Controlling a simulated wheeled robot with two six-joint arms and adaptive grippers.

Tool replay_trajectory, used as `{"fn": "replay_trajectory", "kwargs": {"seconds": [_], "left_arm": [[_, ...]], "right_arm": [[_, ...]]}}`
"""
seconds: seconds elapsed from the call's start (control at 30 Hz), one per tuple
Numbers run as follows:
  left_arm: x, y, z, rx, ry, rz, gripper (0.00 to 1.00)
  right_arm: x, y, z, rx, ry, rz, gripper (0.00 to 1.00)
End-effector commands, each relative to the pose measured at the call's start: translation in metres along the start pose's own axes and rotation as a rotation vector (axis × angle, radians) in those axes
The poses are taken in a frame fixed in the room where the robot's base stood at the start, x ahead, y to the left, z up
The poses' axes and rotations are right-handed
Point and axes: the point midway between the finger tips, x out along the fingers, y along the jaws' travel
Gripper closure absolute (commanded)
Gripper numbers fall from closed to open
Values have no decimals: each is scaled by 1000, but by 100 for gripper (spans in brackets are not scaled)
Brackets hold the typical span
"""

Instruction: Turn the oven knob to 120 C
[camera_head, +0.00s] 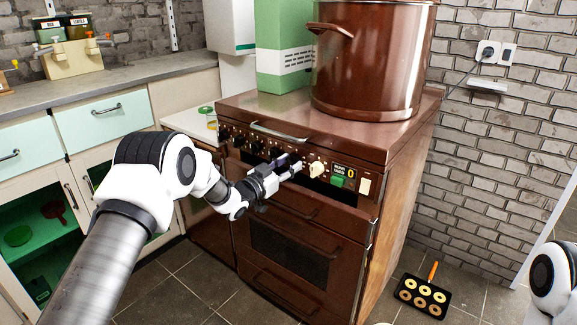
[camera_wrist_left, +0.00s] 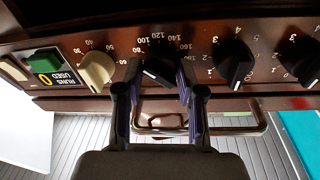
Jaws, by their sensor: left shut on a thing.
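The oven knob (camera_wrist_left: 158,73) is black with a white mark, on the oven's brown control panel. Its dial numbers, including 100, 120, 140 and 160, show around it in the left wrist view. The white mark lies toward the lower left of the knob there; I cannot tell which number it points at. My left gripper (camera_head: 293,167) reaches the panel from the left and is shut on this knob, one finger on each side (camera_wrist_left: 157,82). In the head view the gripper mostly hides the knob. My right gripper is out of view.
A cream knob (camera_wrist_left: 97,70) sits beside the held knob, near a green button (camera_head: 337,181) and a display reading 0 (camera_head: 350,175). A large brown pot (camera_head: 368,65) stands on top. A tray of rings (camera_head: 423,297) lies on the floor.

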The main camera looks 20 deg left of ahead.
Motion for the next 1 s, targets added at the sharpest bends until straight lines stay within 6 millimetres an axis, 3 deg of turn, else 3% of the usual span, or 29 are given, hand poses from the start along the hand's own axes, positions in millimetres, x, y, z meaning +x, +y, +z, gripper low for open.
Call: {"fn": "replay_trajectory", "kwargs": {"seconds": [0.6, 1.0], "left_arm": [[0, 0, 0, 561, -42, 59, 96], [0, 0, -1, 778, -57, 80, 96]], "right_arm": [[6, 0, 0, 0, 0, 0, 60], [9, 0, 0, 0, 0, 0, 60]]}}
